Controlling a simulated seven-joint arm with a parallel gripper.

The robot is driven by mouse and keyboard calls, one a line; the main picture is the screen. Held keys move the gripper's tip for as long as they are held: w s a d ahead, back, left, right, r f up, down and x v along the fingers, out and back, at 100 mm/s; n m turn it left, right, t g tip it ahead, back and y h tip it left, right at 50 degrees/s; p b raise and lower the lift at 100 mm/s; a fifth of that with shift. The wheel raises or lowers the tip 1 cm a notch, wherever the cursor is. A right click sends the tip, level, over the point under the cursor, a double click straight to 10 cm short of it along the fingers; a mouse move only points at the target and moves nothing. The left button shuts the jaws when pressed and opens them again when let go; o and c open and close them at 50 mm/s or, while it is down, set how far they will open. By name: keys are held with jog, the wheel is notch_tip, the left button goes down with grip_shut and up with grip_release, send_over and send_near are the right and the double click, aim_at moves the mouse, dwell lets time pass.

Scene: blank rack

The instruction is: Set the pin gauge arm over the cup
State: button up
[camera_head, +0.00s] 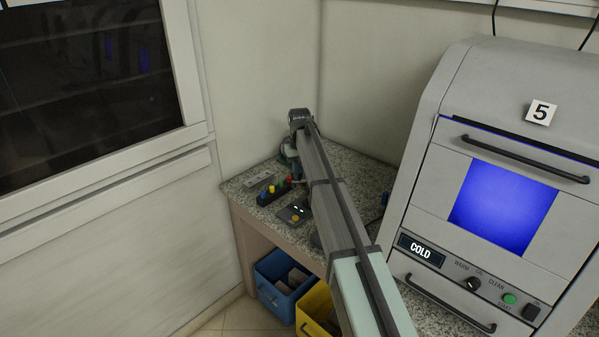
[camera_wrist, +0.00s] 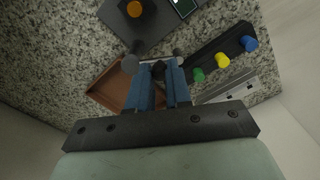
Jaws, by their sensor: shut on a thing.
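My gripper (camera_wrist: 160,88) is at the bottom of the wrist view, its blue fingers pointing away over the counter. It is shut on a small dark piece (camera_wrist: 158,70) between the fingertips. I cannot tell for sure whether this is the pin gauge arm. Grey round knobs show beside the fingertips. A shallow brown tray (camera_wrist: 109,84) lies below and around the fingers. I cannot make out the cup. In the head view my arm covers most of the gripper and what it holds.
A dark box with a display and orange knob (camera_wrist: 134,9) stands near the fingers; the head view shows it too (camera_head: 295,211). A dark rack with coloured pegs (camera_wrist: 222,62) is to the right. A large grey machine (camera_head: 420,195) stands right of my arm. Blue (camera_head: 272,291) and yellow bins are below.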

grip_shut()
jog(key=shift+s, duration=0.1)
jog(key=shift+s+d+n, duration=0.45)
jog(key=shift+d+n, duration=0.15)
jog(key=shift+n, duration=1.85)
jog(key=shift+s+d+n, duration=0.5)
jog(key=shift+d+n, duration=0.05)
jog(key=shift+n, duration=1.95)
jog(key=shift+s+d+n, duration=0.45)
jog(key=shift+d+n, duration=0.15)
jog(key=shift+n, duration=1.85)
jog(key=shift+d, duration=0.1)
